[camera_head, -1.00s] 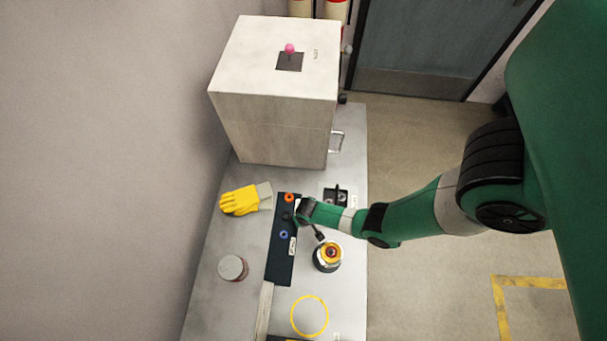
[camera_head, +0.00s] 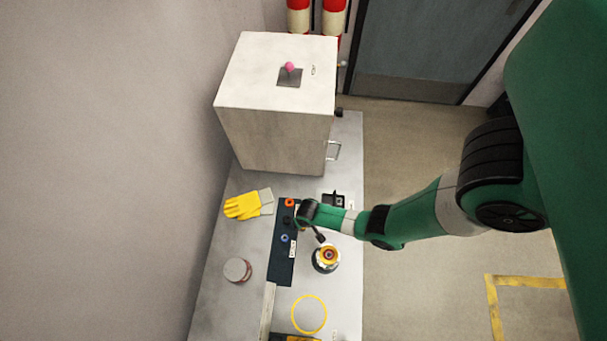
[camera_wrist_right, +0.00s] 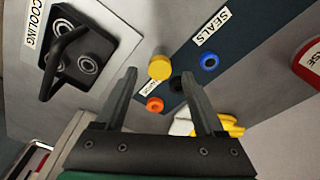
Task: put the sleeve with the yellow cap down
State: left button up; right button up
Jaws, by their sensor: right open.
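The yellow cap (camera_wrist_right: 160,67) shows as a round disc just beyond and between my right gripper's fingertips in the right wrist view. The sleeve below it is hidden, and I cannot tell whether it rests on the bench. My right gripper (camera_wrist_right: 158,76) is open, with a finger either side of the cap in the picture. In the head view the right gripper (camera_head: 307,213) is over the right edge of the dark seals mat (camera_head: 283,268) and hides the cap. My left gripper is in neither view.
Orange (camera_wrist_right: 155,104), black (camera_wrist_right: 178,85) and blue (camera_wrist_right: 208,61) rings lie on the mat. A black cooling fixture (camera_wrist_right: 52,72) is near.

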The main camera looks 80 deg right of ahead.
jog(key=r+p, duration=0.1)
jog(key=r, duration=0.1)
jog(key=r+p, duration=0.3)
jog(key=shift+s+a+r, duration=0.2)
jog(key=shift+a+r, duration=0.05)
jog(key=shift+r, duration=0.05)
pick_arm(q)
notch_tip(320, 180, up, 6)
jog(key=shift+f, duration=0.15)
pick_arm(e)
jog(key=shift+f, duration=0.1)
